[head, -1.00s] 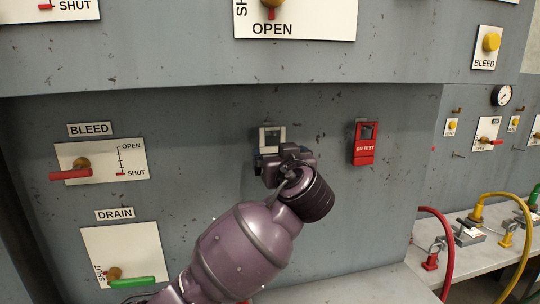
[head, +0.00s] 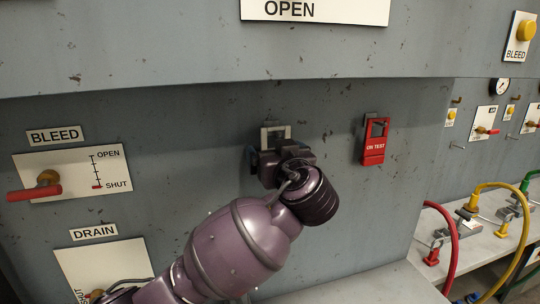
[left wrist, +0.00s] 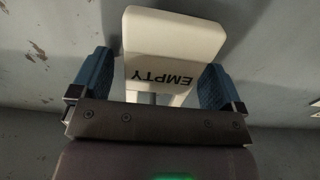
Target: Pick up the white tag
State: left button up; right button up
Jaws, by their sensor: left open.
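The white tag (head: 275,132) hangs on the grey panel in the head view. Only its upper part with a square opening shows; my gripper hides the rest. In the left wrist view the white tag (left wrist: 172,55) appears upside down with the word EMPTY on it. My left gripper (head: 268,160) is in front of the tag's lower part. In the left wrist view my left gripper (left wrist: 155,82) is open, with one blue finger pad on each side of the tag. A gap shows on the left; the right pad is very close to the tag's edge. My right gripper is not in view.
A red ON TEST tag (head: 375,142) hangs to the right on the same panel. The BLEED lever (head: 35,192) sticks out at the left. A shelf (head: 365,285) runs below, with red (head: 450,225) and yellow (head: 515,200) hoses at the right.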

pick_arm(q)
jog(key=c, duration=1)
jog(key=shift+a+r, duration=0.1)
jog(key=shift+r, duration=0.15)
